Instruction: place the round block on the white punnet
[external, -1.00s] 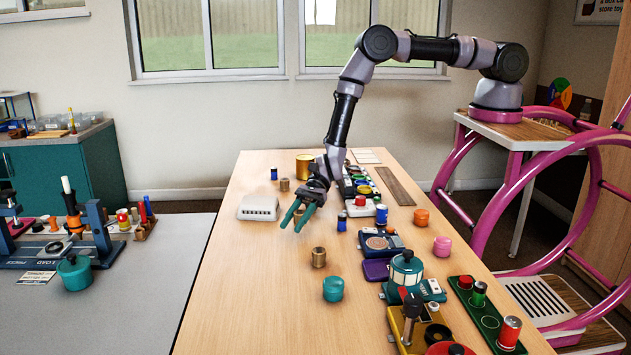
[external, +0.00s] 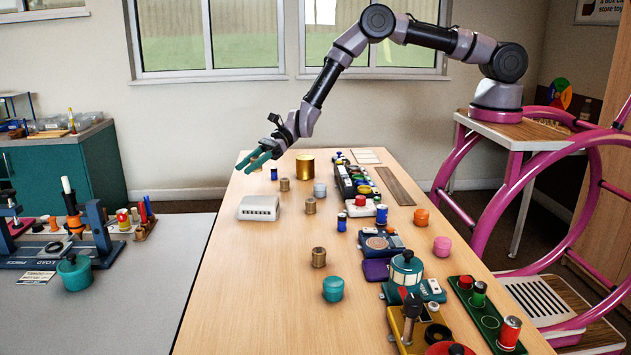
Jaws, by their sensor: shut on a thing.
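My gripper (external: 254,161) is in the air at the far left end of the wooden table, above the white punnet in the picture. Its teal fingers point down and left. I cannot tell which piece is the round block.
Close to the punnet stand brown spools (external: 310,206), a small blue cylinder (external: 274,174) and a gold can (external: 304,167). A teal pot (external: 333,289) is nearer. Devices crowd the right side; the table's left front is clear.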

